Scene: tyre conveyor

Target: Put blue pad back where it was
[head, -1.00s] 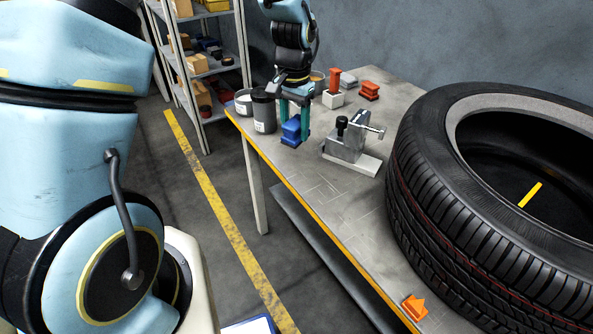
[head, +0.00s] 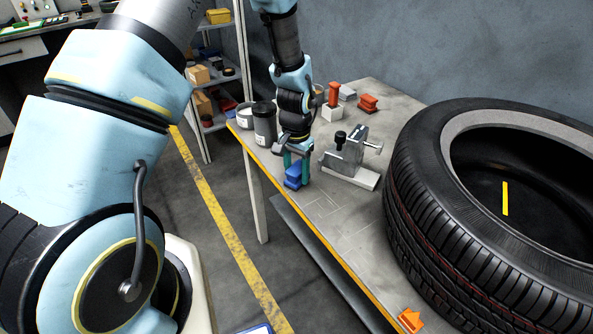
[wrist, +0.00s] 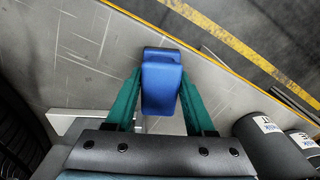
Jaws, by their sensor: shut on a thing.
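The blue pad (head: 293,175) is between the teal fingers of my gripper (head: 297,163), near the front edge of the grey table (head: 345,215). In the wrist view the blue pad (wrist: 161,84) fills the gap between both fingers, and my gripper (wrist: 160,92) is shut on it. The pad is at or just above the tabletop; I cannot tell whether it touches. Faint outlined rectangles are marked on the bare tabletop in front of the pad.
A grey clamp fixture (head: 350,160) stands right of my gripper. Dark cans (head: 264,125) stand behind left. Red-orange blocks (head: 369,103) are at the back. A large tyre (head: 440,210) fills the right, with an orange piece (head: 410,320) at its near side.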

